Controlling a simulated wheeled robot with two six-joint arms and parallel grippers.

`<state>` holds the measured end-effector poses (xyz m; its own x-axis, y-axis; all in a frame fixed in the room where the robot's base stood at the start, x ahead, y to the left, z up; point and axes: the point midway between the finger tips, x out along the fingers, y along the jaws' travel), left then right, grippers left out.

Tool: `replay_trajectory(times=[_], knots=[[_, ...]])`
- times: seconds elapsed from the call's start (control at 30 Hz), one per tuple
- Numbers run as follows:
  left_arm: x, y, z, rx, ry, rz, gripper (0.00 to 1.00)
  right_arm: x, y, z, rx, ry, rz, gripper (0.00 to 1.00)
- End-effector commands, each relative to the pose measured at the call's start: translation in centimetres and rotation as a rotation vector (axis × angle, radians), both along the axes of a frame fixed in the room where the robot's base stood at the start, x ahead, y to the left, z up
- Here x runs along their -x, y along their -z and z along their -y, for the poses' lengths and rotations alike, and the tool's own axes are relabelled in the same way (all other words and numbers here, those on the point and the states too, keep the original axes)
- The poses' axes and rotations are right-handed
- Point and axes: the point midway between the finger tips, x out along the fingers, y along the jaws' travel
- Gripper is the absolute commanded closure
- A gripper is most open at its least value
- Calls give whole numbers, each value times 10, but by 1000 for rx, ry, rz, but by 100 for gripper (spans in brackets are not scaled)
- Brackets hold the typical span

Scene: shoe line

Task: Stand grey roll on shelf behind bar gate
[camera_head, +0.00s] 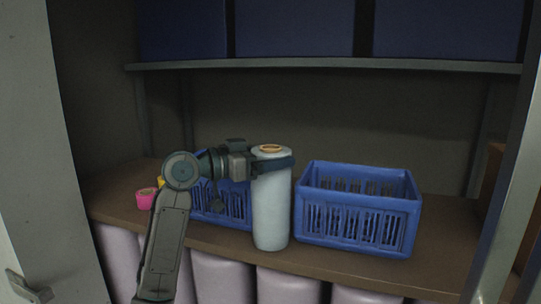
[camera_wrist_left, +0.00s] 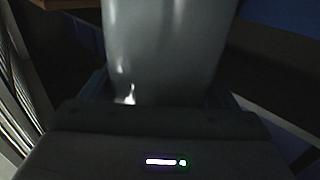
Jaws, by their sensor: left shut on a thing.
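The grey roll (camera_head: 271,205) is a tall pale cylinder with an orange-brown core at its top. It is upright in front of the blue crates, at the front part of the brown shelf (camera_head: 446,262). My left gripper (camera_head: 272,164) reaches in from the left and is shut on the roll near its upper end. In the left wrist view the roll (camera_wrist_left: 168,50) fills the space between the fingers. I cannot tell whether its base touches the shelf. No bar gate can be made out. My right gripper is not in view.
A blue crate (camera_head: 357,228) stands right of the roll, and another blue crate (camera_head: 222,204) is partly hidden behind my arm. A pink roll (camera_head: 146,197) and a yellow thing (camera_head: 161,182) lie at left. An upper shelf (camera_head: 330,67) holds dark blue bins. Pale rolls stand below.

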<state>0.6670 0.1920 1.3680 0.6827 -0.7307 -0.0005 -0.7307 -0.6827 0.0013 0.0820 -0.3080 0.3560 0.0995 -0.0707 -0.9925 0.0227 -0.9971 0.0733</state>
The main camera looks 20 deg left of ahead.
Motion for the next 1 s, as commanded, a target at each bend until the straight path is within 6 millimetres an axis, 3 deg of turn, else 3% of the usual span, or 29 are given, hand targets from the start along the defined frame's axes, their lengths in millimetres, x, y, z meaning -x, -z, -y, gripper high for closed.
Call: replay_trajectory(times=[0.17, 0.2, 0.27, 0.57, 1.0], knots=[[0, 2, 0, 1, 0, 2, 80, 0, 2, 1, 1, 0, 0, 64], [0, 2, 0, 0, 0, 0, 10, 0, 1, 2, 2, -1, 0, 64], [0, 2, 0, 0, 0, 0, 0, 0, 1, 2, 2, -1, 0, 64], [1, 0, -1, -1, -1, 1, 0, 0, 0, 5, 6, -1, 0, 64], [43, 4, -47, -6, -5, 1, 0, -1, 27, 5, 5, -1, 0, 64]])
